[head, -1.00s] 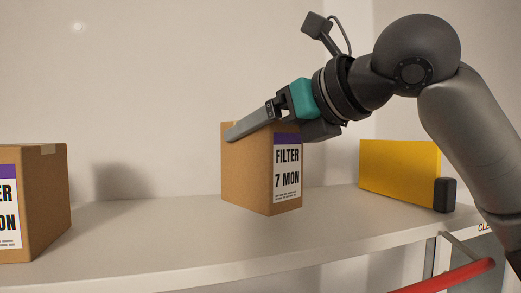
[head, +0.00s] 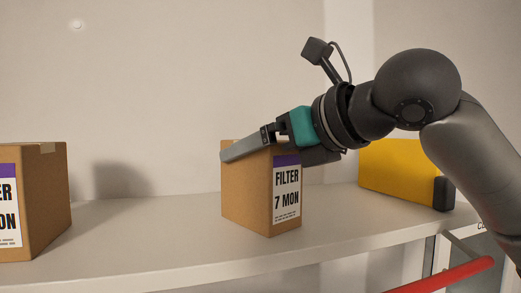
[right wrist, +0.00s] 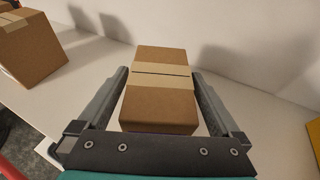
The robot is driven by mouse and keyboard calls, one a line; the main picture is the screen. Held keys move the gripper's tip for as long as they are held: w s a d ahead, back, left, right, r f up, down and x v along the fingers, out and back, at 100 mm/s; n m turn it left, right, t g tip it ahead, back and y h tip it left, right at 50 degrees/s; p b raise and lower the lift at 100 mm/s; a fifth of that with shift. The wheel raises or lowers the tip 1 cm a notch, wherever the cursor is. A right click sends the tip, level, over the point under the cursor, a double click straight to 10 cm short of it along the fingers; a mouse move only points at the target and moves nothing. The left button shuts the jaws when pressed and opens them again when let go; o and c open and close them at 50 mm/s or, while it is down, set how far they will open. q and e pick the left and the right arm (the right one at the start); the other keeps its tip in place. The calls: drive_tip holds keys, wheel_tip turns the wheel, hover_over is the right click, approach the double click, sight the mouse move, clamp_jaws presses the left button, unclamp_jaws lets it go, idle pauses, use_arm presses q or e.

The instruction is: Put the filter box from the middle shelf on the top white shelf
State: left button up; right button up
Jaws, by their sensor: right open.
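The filter box (head: 245,195) is a brown carton with a purple and white label reading "FILTER 7 MON". In the head view it stands upright on the white shelf (head: 150,245). My right gripper (head: 245,151) is at its upper part, one finger along the near side. In the right wrist view the box (right wrist: 160,105) with its tape strip lies between the two fingers (right wrist: 162,80), with a narrow gap on each side. The jaws are open. The far finger is hidden in the head view. My left gripper is not in view.
Another filter box (head: 40,195) stands at the left on the same shelf and shows in the right wrist view (right wrist: 32,48). A yellow box (head: 395,172) with a dark block (head: 444,193) stands at the right. A red bar (head: 445,277) runs below the shelf edge.

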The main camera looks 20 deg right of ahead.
drive_tip(key=b+v, duration=0.2)
drive_tip(key=v, duration=1)
drive_tip(key=shift+r, duration=0.2)
drive_tip(key=shift+w, duration=0.1)
